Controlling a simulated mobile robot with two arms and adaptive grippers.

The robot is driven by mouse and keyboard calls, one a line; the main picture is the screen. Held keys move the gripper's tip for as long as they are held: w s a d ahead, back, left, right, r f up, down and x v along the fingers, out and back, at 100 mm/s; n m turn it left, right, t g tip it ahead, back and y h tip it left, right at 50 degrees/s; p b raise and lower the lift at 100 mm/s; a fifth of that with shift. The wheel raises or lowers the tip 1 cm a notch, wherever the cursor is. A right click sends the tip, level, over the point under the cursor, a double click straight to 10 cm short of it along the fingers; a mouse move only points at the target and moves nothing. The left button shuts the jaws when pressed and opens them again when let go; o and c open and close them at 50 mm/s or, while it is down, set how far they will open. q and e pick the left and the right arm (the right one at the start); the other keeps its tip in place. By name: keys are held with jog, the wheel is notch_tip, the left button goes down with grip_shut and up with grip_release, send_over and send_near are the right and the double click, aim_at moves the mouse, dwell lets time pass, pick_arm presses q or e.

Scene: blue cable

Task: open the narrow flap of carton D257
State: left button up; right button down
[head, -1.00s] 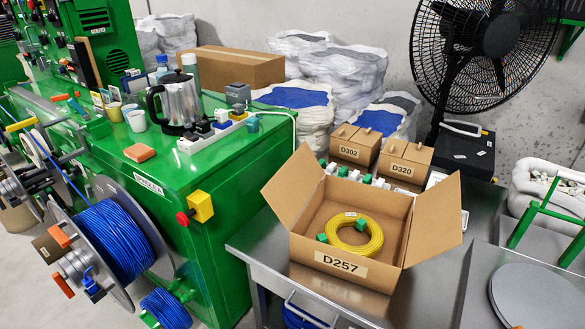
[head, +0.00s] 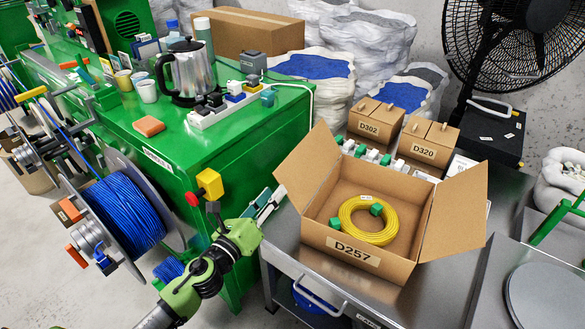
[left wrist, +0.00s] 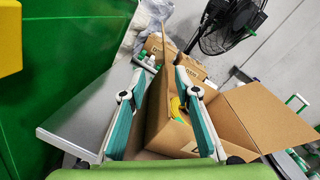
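Carton D257 (head: 313,234) stands on the metal table with its top open. Its left flap (head: 308,168) and right flap (head: 456,212) stand up and lean outward. A yellow cable coil (head: 346,222) with green connectors lies inside. In the left wrist view the carton (left wrist: 166,128) shows beyond and partly behind the fingers, with one flap (left wrist: 268,116) spread to the right. My right gripper is not in view.
Cartons D302 (head: 374,121) and D320 (head: 427,141) and a row of connectors (head: 364,153) are behind the carton. A green machine with a red-and-yellow button (head: 209,183) is close to my left arm. Bare tabletop (head: 462,265) lies right of the carton.

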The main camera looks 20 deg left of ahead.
aim_at(293, 170)
pick_arm(q)
jog(key=x, duration=1.1)
jog(key=shift+w+f+p, duration=0.1)
jog(key=shift+w+p, duration=0.1)
jog(key=shift+p, duration=0.15)
jog(key=shift+c, duration=0.3)
